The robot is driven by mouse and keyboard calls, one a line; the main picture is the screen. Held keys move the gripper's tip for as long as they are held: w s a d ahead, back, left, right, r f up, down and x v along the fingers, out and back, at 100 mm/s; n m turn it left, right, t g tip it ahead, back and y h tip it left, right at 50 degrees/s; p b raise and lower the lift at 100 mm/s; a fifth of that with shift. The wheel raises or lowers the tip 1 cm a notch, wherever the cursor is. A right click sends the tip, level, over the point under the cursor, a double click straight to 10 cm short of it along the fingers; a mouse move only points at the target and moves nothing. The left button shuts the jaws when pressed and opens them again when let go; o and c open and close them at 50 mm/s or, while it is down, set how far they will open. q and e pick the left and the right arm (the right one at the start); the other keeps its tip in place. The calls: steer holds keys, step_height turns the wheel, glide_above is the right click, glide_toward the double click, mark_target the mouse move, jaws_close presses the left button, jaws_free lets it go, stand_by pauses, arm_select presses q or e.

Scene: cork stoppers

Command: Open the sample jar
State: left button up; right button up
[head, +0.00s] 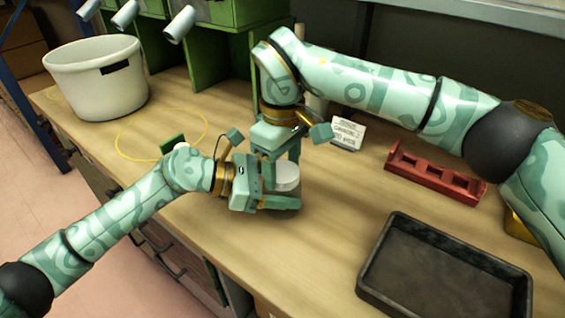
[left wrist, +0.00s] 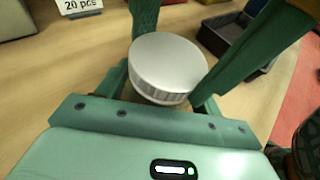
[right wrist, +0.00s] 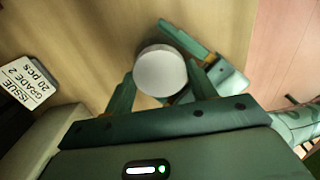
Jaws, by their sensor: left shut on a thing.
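The sample jar (head: 286,178) stands on the bench with a round white lid on top. In the left wrist view the lid (left wrist: 167,62) has a ribbed rim; the jar's body is mostly hidden. My left gripper (head: 278,193) is shut around the jar, low down, from the left. My right gripper (head: 281,160) points down from above, its fingers apart on either side of the lid. In the right wrist view the lid (right wrist: 161,71) lies between the right fingertips, and I cannot tell whether they touch it.
A black tray (head: 372,278) lies at front right, with a red slotted rack (head: 435,176) behind it. A small printed card (head: 347,133) stands behind the jar. The bench edge is near the left arm.

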steer(key=n, duration=0.5)
steer(key=shift+w+d+n, duration=0.1)
steer(key=shift+n, duration=0.3)
steer(key=n, duration=1.1)
steer(key=shift+w, duration=0.1)
steer(key=o, duration=1.1)
steer(key=shift+r, duration=0.1)
